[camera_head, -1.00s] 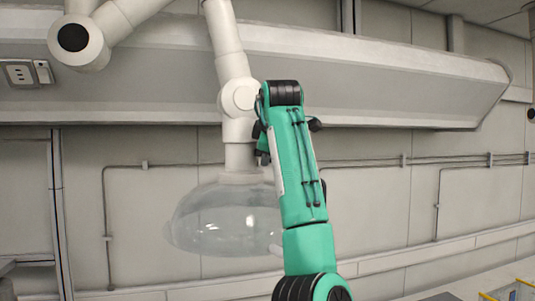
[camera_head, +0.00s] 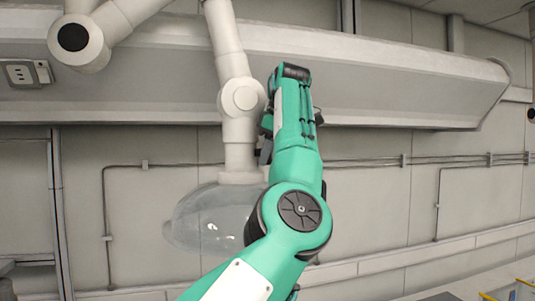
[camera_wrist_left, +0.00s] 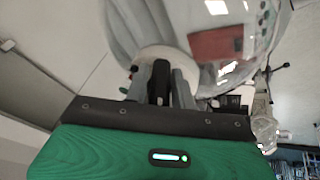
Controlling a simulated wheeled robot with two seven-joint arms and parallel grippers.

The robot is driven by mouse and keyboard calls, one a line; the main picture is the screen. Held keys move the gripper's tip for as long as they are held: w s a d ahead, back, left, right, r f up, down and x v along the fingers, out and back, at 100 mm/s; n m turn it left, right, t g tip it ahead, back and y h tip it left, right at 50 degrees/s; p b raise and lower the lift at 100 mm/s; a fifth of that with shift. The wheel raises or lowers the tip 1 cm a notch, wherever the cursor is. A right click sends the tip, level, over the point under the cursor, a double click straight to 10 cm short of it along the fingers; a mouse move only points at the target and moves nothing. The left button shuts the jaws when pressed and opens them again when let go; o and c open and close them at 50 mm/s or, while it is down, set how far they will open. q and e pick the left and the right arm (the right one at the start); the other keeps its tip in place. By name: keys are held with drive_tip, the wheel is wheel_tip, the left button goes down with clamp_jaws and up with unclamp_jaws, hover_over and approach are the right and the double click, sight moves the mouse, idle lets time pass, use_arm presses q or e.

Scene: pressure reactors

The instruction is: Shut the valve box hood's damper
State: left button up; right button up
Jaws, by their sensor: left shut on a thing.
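The hood is a clear dome (camera_head: 207,222) hanging under a white jointed duct (camera_head: 238,150). The dome's right part is hidden behind my green left arm in the head view. My left gripper (camera_head: 264,147) is at the right side of the duct, just above the dome. In the left wrist view, the clear dome (camera_wrist_left: 235,50) and a white collar (camera_wrist_left: 165,57) lie just beyond the fingers. My left gripper (camera_wrist_left: 160,88) is shut there on a slim black piece (camera_wrist_left: 158,80), which looks like the damper's handle. The damper flap itself is not visible. My right gripper is not in view.
A wide grey ledge (camera_head: 380,85) runs along the wall above and behind the hood. Thin conduits (camera_head: 380,160) cross the wall panels. A wall socket (camera_head: 20,73) is at the far left. The space right of my arm looks clear.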

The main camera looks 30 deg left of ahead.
use_arm(q)
drive_tip(key=shift+g, duration=0.7)
idle(0.3)
drive_tip(key=o, duration=0.8)
drive_tip(key=shift+a, duration=0.1)
